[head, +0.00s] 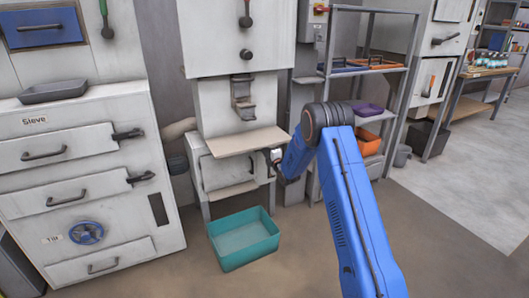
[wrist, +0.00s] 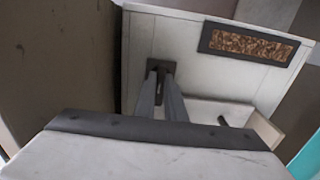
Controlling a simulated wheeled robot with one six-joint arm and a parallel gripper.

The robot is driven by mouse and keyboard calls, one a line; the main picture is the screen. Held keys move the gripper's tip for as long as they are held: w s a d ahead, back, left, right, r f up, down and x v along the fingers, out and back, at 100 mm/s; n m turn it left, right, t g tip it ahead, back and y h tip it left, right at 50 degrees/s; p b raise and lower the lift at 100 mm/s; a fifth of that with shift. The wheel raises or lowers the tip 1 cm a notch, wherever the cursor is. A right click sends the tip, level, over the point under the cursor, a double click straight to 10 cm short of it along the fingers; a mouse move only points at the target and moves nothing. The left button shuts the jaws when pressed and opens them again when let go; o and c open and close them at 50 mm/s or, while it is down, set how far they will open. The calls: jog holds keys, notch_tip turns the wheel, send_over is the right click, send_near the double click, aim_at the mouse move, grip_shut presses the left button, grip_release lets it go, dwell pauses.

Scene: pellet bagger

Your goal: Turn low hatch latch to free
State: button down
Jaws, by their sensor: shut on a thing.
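The low hatch latch (wrist: 158,66) is a small dark piece on a pale panel (wrist: 185,40) in the wrist view. My gripper (wrist: 160,82) is shut on it, with both grey fingers close together against the dark piece. The fingers cover part of the latch, so its exact angle is hard to tell. In the head view the low hatch front (head: 228,172) is a pale panel under a beige shelf. My gripper reaches its right side there, and my blue arm hides the latch.
A dark-framed window (wrist: 249,44) showing brown pellets is right of the latch. A teal bin (head: 243,238) stands on the floor before the hatch. The beige shelf (head: 245,141) juts out just above. A grey rack (head: 369,70) stands to the right; the Sieve cabinet (head: 85,190) to the left.

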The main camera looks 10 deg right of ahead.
jog(key=shift+m, duration=0.3)
jog(key=m, duration=1.7)
jog(key=shift+f, duration=0.1)
jog(key=shift+m, duration=0.3)
